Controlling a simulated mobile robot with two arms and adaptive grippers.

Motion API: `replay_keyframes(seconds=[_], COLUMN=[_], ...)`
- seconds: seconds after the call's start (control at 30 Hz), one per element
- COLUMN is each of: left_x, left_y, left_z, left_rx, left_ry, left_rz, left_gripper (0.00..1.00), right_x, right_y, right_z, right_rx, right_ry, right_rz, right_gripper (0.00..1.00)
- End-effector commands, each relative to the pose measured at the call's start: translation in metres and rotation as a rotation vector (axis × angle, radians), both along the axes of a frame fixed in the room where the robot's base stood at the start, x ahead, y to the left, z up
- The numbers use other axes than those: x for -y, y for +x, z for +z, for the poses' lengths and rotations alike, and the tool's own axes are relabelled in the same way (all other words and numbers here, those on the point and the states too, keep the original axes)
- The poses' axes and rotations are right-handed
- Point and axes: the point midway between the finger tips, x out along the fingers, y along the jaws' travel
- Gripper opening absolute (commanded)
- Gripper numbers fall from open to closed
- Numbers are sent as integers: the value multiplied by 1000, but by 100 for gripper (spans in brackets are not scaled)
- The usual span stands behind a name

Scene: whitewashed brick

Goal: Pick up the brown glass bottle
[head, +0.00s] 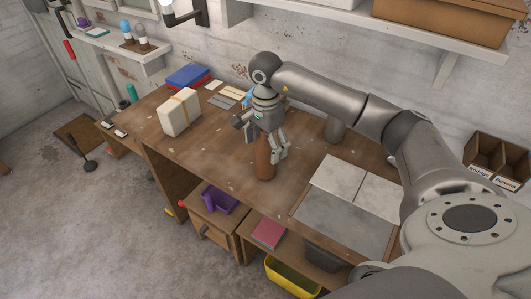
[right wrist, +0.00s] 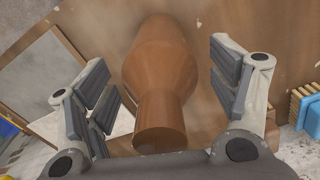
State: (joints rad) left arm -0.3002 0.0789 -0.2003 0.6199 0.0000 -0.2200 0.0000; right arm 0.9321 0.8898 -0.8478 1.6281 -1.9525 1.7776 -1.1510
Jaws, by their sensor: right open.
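The brown glass bottle (head: 264,163) stands upright on the wooden workbench, near its front edge. In the right wrist view the bottle (right wrist: 160,75) lies between the two finger pads, neck toward the camera, with a visible gap on each side. My right gripper (head: 265,143) is open, pointing down over the bottle's upper part, with one finger on either side. The fingers hide part of the bottle's top in the head view. My left gripper is not in view.
The wooden workbench (head: 215,140) carries a cream strapped package (head: 180,112) at left and a blue box (head: 187,76) behind it. Grey slabs (head: 345,205) lie right of the bottle. A grey cylinder (head: 335,130) stands behind. Below are an open drawer and a yellow bin (head: 290,280).

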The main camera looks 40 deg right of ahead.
Motion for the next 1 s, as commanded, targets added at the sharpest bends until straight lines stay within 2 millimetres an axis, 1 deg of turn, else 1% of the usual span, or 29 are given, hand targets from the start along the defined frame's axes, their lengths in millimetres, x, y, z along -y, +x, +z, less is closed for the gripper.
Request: replay_keyframes(seconds=[0.1,0.27,0.7,0.73,1.0], left_x=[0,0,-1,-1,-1], left_y=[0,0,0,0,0], left_z=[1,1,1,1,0], left_rx=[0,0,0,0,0], left_ry=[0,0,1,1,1], left_rz=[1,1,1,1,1], left_gripper=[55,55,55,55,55], right_x=[0,0,0,0,0], right_y=[0,0,0,0,1], right_z=[-3,-4,-3,-2,-2], right_rx=[0,0,0,2,2], right_ry=[0,0,0,1,0], right_rz=[0,0,0,0,0], right_gripper=[80,80,24,22,22])
